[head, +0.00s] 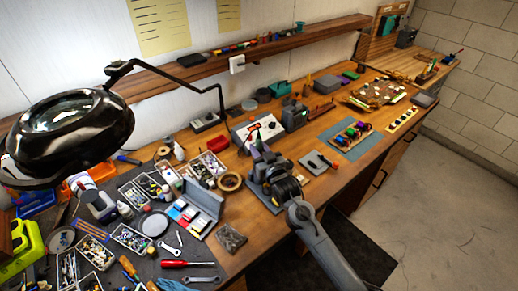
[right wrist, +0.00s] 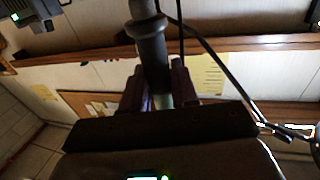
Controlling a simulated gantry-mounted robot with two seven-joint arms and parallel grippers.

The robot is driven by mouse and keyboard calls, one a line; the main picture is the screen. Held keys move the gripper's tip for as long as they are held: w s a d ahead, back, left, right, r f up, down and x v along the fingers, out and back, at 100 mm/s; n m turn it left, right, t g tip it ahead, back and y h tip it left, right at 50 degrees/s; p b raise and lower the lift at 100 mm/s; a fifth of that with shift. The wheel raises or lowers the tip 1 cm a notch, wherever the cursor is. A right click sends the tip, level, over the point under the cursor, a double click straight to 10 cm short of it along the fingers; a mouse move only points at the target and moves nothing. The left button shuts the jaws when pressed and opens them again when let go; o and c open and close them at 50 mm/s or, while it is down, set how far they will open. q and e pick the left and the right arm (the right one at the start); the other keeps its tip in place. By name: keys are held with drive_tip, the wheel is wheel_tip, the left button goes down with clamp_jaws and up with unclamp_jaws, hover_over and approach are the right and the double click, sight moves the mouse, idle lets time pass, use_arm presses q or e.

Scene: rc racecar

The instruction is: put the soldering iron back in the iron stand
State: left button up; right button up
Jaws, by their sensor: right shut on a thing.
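My right gripper (head: 259,153) is over the bench, right of the middle, in front of the white control box. In the right wrist view my right gripper (right wrist: 158,88) is shut on a dark, round handle with a raised collar, which looks like the soldering iron (right wrist: 150,48). Its tip cannot be made out. I cannot clearly pick out the iron stand; a grey plate (head: 316,163) with an orange spot lies right of my gripper, and my arm covers part of the bench. My left gripper is not in view.
A white control box (head: 262,128) stands behind my gripper. A tape roll (head: 229,181) and an open grey case (head: 203,205) lie to the left. A magnifier lamp (head: 68,125) overhangs the far left. A blue mat (head: 372,142) with coloured parts lies right.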

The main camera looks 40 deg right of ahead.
drive_tip(key=shift+f+b, duration=0.35)
drive_tip(key=shift+f, duration=0.55)
drive_tip(key=o, duration=1.4)
drive_tip(key=shift+o, duration=0.2)
